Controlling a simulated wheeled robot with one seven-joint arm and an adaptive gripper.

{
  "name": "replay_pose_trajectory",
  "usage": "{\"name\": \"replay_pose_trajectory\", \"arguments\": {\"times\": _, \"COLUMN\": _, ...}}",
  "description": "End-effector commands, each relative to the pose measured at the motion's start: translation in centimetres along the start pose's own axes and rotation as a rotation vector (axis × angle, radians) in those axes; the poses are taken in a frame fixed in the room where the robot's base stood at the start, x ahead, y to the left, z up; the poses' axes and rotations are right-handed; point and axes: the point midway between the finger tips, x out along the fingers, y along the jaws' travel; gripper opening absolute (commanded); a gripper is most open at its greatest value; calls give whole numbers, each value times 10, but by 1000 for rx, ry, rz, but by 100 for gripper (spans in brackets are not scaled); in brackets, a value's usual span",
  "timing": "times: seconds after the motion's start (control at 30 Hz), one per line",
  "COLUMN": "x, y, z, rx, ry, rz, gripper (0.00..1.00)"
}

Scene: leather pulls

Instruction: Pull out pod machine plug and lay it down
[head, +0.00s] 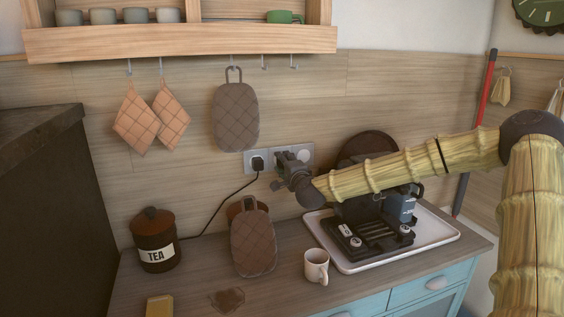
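A black plug (257,164) sits in the left part of the wall socket plate (248,156). Its black cord (232,196) hangs down and runs left to the counter behind the tea jar. My gripper (279,171) is just right of the plug, in front of the socket plate, and seems apart from the plug. A dark machine (357,211), apparently the pod machine, stands on a white tray (349,267), partly hidden behind my arm. Where its cord joins is not visible.
A tea jar (155,253), a quilted mitt (253,245) leaning on a pot and a mug (316,266) stand on the counter (200,262). A brown stain (227,299) and a yellow block (159,306) are near the front. Another mitt (236,118) hangs above the socket.

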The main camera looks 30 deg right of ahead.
Motion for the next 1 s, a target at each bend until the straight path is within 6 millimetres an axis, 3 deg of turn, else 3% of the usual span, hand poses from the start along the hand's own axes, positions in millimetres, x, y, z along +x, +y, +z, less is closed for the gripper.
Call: {"name": "replay_pose_trajectory", "arguments": {"times": 1.0, "x": -31, "y": -1, "z": 0, "rx": 1, "ry": 0, "rz": -2, "gripper": 0}}
